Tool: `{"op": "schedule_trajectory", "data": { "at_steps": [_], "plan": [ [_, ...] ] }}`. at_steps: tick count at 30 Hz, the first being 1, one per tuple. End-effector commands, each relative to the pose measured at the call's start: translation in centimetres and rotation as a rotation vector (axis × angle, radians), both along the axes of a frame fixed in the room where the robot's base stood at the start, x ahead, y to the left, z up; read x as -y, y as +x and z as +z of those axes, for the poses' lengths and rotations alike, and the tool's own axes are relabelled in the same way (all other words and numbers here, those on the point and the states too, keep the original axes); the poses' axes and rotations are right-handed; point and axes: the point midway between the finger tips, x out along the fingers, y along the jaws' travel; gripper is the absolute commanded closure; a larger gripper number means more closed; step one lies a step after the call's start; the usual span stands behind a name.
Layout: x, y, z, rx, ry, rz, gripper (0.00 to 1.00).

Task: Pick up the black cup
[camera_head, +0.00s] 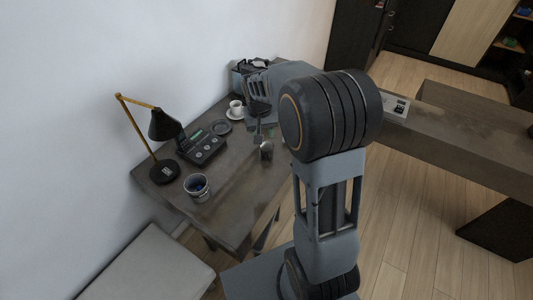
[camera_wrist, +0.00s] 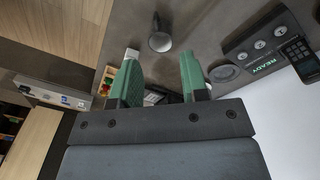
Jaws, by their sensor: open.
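A small dark cup (camera_head: 266,151), which looks black to dark grey, stands on the desk (camera_head: 236,185) just in front of my gripper (camera_head: 264,131). In the wrist view the cup (camera_wrist: 160,40) appears beyond the fingertips, roughly centred between them. My gripper (camera_wrist: 160,56) is open, with two green fingers apart and nothing between them. The cup appears apart from both fingers. My arm hides part of the desk to the right in the head view.
A white cup on a saucer (camera_head: 236,112), a dark round dish (camera_head: 221,127) and a black device (camera_head: 203,148) stand behind and left. Bare desk lies in front of the cup.

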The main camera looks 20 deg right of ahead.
Motion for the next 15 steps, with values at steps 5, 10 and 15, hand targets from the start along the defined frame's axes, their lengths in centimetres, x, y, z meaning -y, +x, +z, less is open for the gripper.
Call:
{"op": "schedule_trajectory", "data": {
  "at_steps": [5, 10, 15],
  "plan": [
    [1.9, 3.2, -4.0, -0.057, -0.013, -0.06, 0.59],
    [2.7, 4.5, -6.3, -0.083, -0.018, -0.087, 0.59],
    [3.1, 4.6, -9.3, -0.09, -0.021, -0.093, 0.59]
  ]
}}
